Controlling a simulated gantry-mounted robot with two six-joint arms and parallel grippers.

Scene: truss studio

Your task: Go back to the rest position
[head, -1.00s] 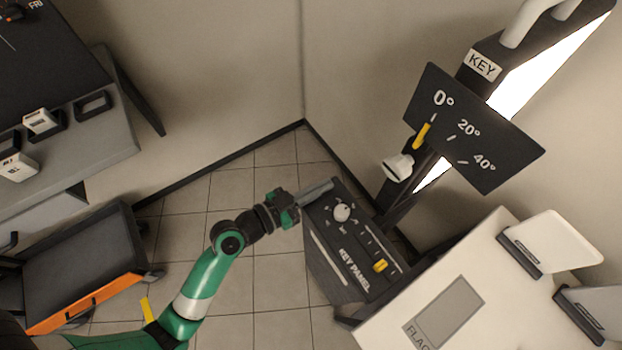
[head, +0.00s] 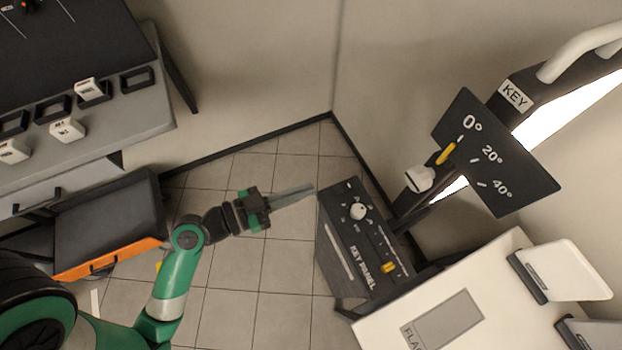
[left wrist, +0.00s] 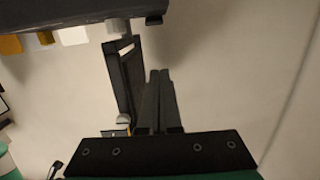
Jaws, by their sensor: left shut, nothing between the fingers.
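My left gripper (head: 309,188) is on a green and black arm that comes in from the lower left of the head view. Its grey fingers are together, with nothing between them, and point right. The tips are just left of the key panel (head: 334,232), with a small gap showing in the picture. In the left wrist view the closed fingers (left wrist: 160,75) stand up side by side in front of a pale wall. My right gripper is in neither view.
A dark angle board (head: 500,160) hangs on a lit post at the right. A white cabinet (head: 490,265) stands at the lower right. A grey bench (head: 150,105) and an open orange-fronted drawer (head: 110,260) are at the left. Tiled floor (head: 275,265) is clear between.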

